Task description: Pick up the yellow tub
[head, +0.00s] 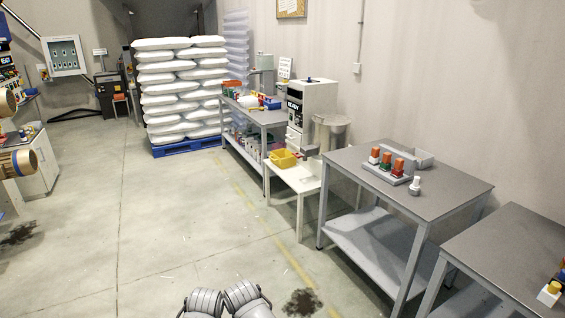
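The yellow tub (283,158) sits on a low white table (297,178) along the right-hand wall. It is small and far off in the head view, and its inside is hard to make out. Grey rounded parts of my own arms show at the bottom edge. No fingers of either gripper are in view, and nothing of mine is near the tub.
A grey table (450,190) with orange-capped items (386,157) stands nearer on the right, another (510,240) closer still. A longer bench (262,117) stands behind the tub. White sacks (180,90) are stacked on a blue pallet (187,146). Open floor lies left; a dark stain (302,302) is ahead.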

